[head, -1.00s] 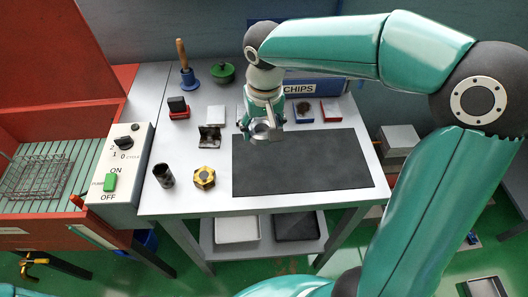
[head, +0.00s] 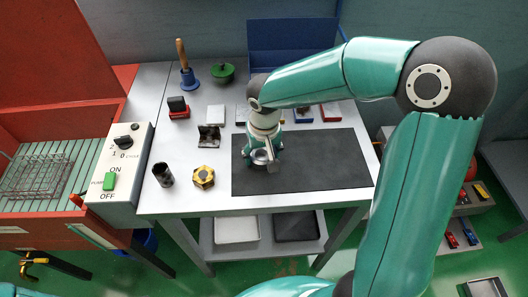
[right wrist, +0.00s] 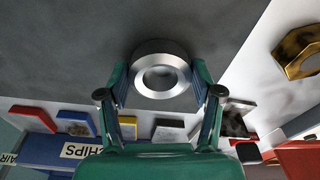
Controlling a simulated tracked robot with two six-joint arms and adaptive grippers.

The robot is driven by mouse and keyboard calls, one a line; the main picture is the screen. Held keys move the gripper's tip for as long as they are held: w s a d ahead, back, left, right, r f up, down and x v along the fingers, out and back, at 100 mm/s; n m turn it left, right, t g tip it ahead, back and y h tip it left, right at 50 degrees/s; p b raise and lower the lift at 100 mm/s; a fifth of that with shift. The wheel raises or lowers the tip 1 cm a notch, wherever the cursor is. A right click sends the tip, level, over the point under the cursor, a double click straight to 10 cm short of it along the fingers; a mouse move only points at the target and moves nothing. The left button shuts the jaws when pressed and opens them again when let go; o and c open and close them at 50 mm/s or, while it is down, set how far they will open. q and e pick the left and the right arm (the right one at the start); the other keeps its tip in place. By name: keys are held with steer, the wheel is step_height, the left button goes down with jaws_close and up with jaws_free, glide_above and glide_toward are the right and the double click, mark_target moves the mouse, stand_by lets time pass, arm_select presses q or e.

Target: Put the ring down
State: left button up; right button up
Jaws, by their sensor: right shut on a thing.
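A silver metal ring (right wrist: 160,93) sits between the two fingers of my right gripper (right wrist: 160,77) in the right wrist view, with a finger on each side of it. In the head view the right gripper (head: 263,158) points down over the upper left part of the dark mat (head: 310,178), shut on the ring (head: 261,157). The ring is low over the mat; I cannot tell whether it touches it. The gripper partly hides the ring in the head view. My left gripper is not in view.
Left of the mat stand a yellow hexagonal nut (head: 204,177), a dark cylinder (head: 163,175) and a metal block (head: 208,137). Small colored trays and the blue chips bin (head: 290,36) are behind. The mat's middle and right are clear.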

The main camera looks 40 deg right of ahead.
mark_target(264, 160)
steer(key=shift+f, duration=0.15)
steer(key=o, duration=1.6)
steer(key=r, duration=0.4)
steer(key=s+r, duration=0.1)
steer(key=r, duration=0.7)
steer(key=shift+s+a+r, duration=0.1)
steer(key=shift+s+a, duration=0.05)
steer(key=shift+a, duration=0.1)
